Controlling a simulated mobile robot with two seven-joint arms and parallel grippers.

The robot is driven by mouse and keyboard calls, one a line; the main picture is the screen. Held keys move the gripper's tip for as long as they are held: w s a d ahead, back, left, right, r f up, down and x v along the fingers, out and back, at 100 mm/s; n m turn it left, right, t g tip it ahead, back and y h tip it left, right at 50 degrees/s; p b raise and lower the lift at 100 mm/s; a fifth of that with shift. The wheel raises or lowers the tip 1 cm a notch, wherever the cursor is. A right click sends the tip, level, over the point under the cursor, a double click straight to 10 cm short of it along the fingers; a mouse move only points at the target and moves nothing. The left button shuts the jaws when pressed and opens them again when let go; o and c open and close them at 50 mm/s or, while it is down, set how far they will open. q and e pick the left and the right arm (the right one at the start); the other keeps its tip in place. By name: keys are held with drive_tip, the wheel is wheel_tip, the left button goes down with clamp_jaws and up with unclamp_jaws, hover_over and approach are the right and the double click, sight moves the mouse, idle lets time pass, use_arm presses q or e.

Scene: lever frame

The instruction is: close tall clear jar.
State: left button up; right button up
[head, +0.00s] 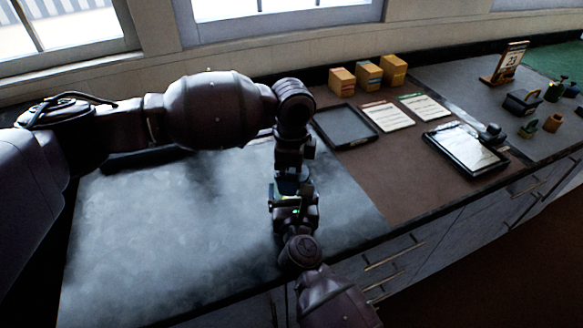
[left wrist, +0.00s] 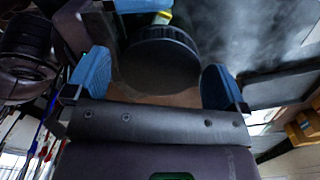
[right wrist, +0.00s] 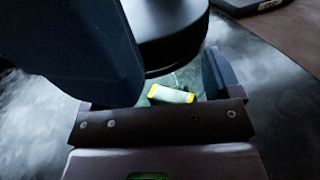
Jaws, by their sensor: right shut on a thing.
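The black lid (left wrist: 160,60) sits between the two blue fingers of my left gripper (left wrist: 158,85) in the left wrist view. The fingers stand apart on either side of it. In the right wrist view the black lid (right wrist: 165,30) is over the clear jar (right wrist: 187,80), which has a white and yellow label (right wrist: 172,94). My right gripper (right wrist: 180,75) is shut on the jar. In the head view my left gripper (head: 291,180) is straight above my right gripper (head: 292,205), and they largely hide the jar. I cannot tell whether the lid touches the rim.
The grey worktop (head: 170,230) is clear around the grippers. To the right are a dark tray (head: 345,127), papers (head: 388,116), a tablet-like board (head: 465,148) and yellow boxes (head: 368,76). A calendar stand (head: 508,63) and small items are farther right.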

use_arm(q)
drive_tip(key=shift+r, duration=0.1)
drive_tip(key=shift+r, duration=2.15)
